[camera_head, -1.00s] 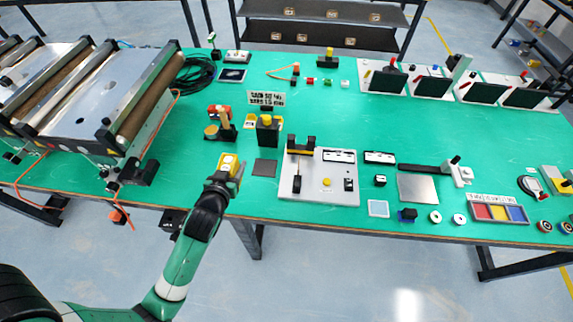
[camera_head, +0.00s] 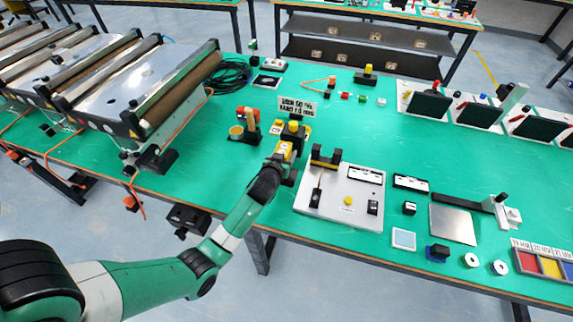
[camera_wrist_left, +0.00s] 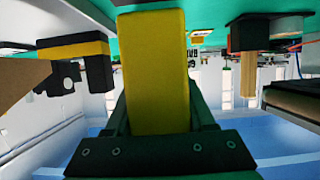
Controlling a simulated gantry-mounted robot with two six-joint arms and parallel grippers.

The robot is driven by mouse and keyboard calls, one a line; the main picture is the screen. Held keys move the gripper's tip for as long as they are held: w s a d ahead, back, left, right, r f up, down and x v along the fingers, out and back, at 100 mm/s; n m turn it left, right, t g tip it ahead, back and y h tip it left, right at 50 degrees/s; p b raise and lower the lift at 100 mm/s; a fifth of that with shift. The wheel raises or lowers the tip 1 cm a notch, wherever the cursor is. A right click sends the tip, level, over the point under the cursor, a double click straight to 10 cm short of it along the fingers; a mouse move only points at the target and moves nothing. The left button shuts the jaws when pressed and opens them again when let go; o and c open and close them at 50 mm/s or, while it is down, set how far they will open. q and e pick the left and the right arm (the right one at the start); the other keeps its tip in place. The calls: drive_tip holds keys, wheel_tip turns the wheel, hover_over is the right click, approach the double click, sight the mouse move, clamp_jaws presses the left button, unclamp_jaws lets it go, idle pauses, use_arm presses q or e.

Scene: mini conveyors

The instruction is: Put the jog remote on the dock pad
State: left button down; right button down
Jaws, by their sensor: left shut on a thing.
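My left gripper (camera_head: 281,158) is shut on the yellow jog remote (camera_head: 285,149) and holds it over the green table. In the left wrist view the yellow remote (camera_wrist_left: 153,75) fills the middle, between the dark fingers (camera_wrist_left: 155,115). A dark grey square pad (camera_head: 291,179), which looks like the dock pad, lies just right of the gripper, partly hidden by it. I cannot tell the remote's height above the table. My right gripper is not in view.
A black box with a yellow button (camera_head: 293,131) stands just behind the remote. A light fixture plate (camera_head: 335,208) lies to the right. An orange-handled tool (camera_head: 248,124) stands to the left, near conveyors (camera_head: 130,85).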

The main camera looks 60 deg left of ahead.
use_arm(q)
drive_tip(key=shift+w+a+f, duration=0.1)
drive_tip(key=shift+w+f, duration=0.05)
drive_tip(key=shift+f, duration=0.1)
wheel_tip(320, 180, down, 3)
drive_tip(key=shift+w+f+b, duration=0.1)
drive_tip(key=shift+f+b, duration=0.05)
drive_tip(key=shift+b, duration=0.9)
drive_tip(key=shift+a, duration=0.1)
drive_tip(key=shift+f, duration=0.15)
drive_tip(key=shift+c, duration=1.2)
unclamp_jaws()
